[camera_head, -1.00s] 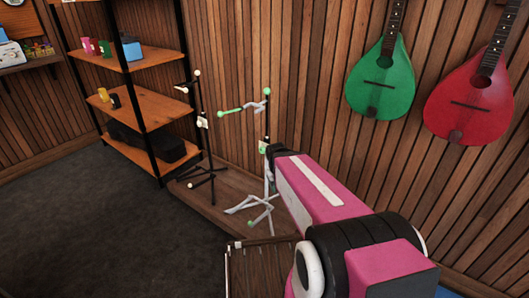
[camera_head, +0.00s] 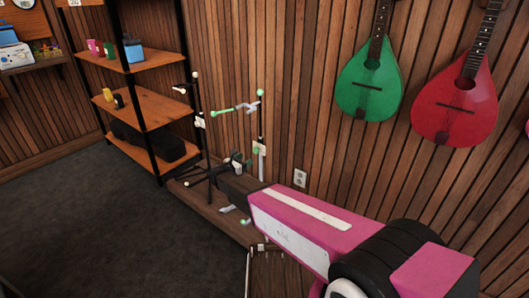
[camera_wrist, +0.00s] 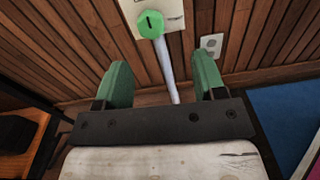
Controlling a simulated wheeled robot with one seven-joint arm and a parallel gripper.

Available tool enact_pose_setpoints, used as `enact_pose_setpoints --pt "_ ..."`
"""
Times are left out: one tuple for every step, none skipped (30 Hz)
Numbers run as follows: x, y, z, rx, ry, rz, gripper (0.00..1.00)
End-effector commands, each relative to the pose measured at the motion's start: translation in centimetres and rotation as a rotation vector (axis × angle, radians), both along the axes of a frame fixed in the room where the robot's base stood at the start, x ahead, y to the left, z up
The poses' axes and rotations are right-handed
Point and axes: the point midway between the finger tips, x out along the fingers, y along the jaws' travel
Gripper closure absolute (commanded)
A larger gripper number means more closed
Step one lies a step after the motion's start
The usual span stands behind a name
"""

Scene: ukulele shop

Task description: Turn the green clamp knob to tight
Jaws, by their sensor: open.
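The green clamp knob (camera_wrist: 151,24) is a round disc with a dark line on its face, at the top of the wrist view. It sits in front of a pale plate (camera_wrist: 176,40) with small markings I cannot read. A light pole (camera_wrist: 168,75) runs down below it. My gripper (camera_wrist: 161,72) has two green fingers, spread apart and empty. The knob lies beyond the fingertips, roughly in line with the gap, and apart from them. My gripper is near the stand in the head view (camera_head: 239,159).
A black stand (camera_head: 198,110) is close on the left. A shelf (camera_head: 145,105) stands behind it. A green ukulele (camera_head: 368,90) and a red one (camera_head: 455,108) hang on the slatted wall. A wall socket (camera_head: 299,178) is right of the stand. Carpet (camera_head: 120,225) is clear.

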Motion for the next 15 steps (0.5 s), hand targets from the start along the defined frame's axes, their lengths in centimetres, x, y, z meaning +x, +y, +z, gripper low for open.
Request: enact_pose_setpoints --pt "0.3 1.0 0.0 -0.028 -0.001 0.018 0.36" --pt "0.3 1.3 0.0 -0.043 -0.001 0.025 0.36" --pt "0.4 1.5 0.1 -0.054 -0.001 0.031 0.36" --pt "0.5 1.5 0.1 -0.06 -0.001 0.033 0.36" --pt "0.6 1.4 0.1 -0.063 -0.001 0.035 0.36" --pt "0.9 1.2 0.1 -0.063 -0.001 0.035 0.36" --pt "1.1 1.0 0.1 -0.063 -0.001 0.035 0.36" --pt "1.4 0.8 0.1 -0.062 -0.001 0.034 0.36" --pt "1.9 0.5 0.1 -0.062 -0.001 0.033 0.36" --pt "2.2 0.1 0.1 -0.061 -0.002 0.032 0.36" --pt "2.6 -0.2 0.1 -0.061 -0.002 0.031 0.36" --pt "3.2 -0.7 0.1 -0.06 -0.002 0.031 0.36" --pt "3.7 -1.0 0.1 -0.06 -0.002 0.032 0.36" --pt "4.1 -1.3 0.1 -0.06 -0.002 0.032 0.36" --pt "4.7 -1.8 0.1 -0.06 -0.002 0.031 0.36"
